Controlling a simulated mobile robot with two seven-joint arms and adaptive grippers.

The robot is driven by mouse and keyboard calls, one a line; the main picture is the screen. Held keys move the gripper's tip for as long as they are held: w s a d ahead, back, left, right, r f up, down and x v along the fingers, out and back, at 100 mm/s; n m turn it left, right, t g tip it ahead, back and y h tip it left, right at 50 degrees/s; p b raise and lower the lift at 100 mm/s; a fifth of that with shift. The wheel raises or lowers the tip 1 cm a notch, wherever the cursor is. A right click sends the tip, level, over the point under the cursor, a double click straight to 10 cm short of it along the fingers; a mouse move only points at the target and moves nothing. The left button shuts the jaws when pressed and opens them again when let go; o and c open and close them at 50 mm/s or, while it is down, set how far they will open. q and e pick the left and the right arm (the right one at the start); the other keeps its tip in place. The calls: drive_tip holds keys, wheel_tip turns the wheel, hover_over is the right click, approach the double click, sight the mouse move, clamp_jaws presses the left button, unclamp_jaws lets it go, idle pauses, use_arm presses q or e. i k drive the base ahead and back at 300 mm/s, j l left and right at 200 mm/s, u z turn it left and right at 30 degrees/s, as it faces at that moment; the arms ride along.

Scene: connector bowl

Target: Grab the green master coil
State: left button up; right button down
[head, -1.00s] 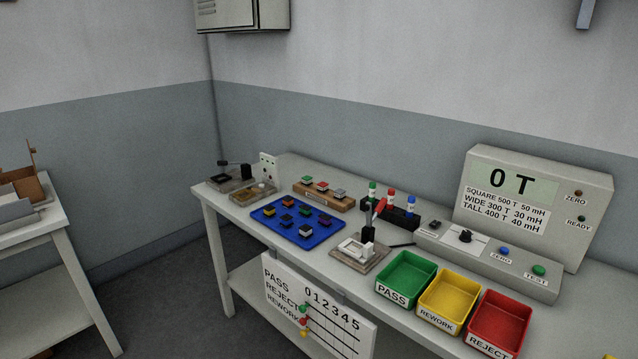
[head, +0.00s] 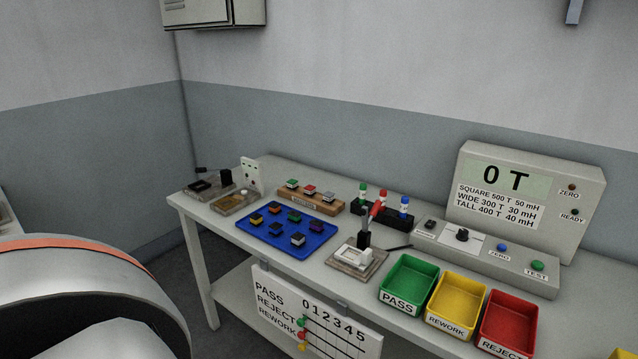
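A small green-topped coil (head: 292,184) sits at the left end of a wooden block (head: 325,207) toward the back left of the bench. A red-topped coil (head: 309,190) and a grey-topped coil (head: 328,197) stand beside it on the same block. Neither of my grippers shows. A large rounded white and grey part with an orange stripe, part of my own body, fills the lower left corner.
A blue tray (head: 258,241) with several small coils lies in front of the block. A fixture (head: 346,262) with a red-handled lever stands to its right. Green (head: 425,267), yellow (head: 464,284) and red (head: 528,300) bins line the front edge. A tester (head: 580,185) stands behind.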

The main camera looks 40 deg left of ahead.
sight(292, 183)
drive_tip(key=j+z, duration=0.2)
drive_tip(key=j, duration=0.25)
drive_tip(key=k+j+z, duration=0.25)
drive_tip(key=j, duration=0.2)
drive_tip(key=k+j, duration=0.1)
drive_tip(key=j, duration=0.3)
drive_tip(key=j+z, duration=0.1)
drive_tip(key=j, duration=0.3)
drive_tip(key=k+j, duration=0.15)
drive_tip(key=j, duration=0.2)
drive_tip(key=k+j+z, duration=0.1)
drive_tip(key=j, duration=0.3)
drive_tip(key=k+j, duration=0.15)
drive_tip(key=j, duration=0.25)
